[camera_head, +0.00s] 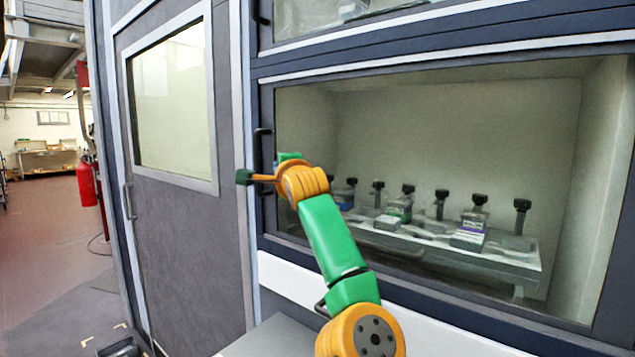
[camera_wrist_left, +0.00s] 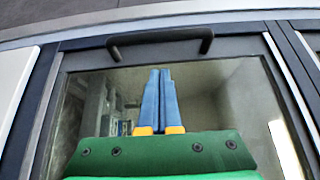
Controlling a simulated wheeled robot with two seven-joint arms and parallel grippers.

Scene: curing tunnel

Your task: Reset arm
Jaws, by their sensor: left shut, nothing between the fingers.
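My left gripper (camera_wrist_left: 160,74) shows in the left wrist view with its two blue fingers together and nothing between them. They point at the glass of the lower cabinet door (camera_wrist_left: 215,78). The door's black handle (camera_wrist_left: 160,40) lies across the top of that view, apart from the fingers. In the head view, my green and orange left arm reaches up to the left edge of the same glass door (camera_head: 460,110), beside its black handle (camera_head: 262,150). The wrist mostly hides the fingers there. My right gripper is in neither view.
Behind the glass, a grey rack (camera_head: 500,262) carries several black-topped fixtures and small labelled items. A grey door (camera_head: 190,250) with a window stands to the left. A red extinguisher (camera_head: 86,183) and open floor (camera_head: 45,235) lie further left.

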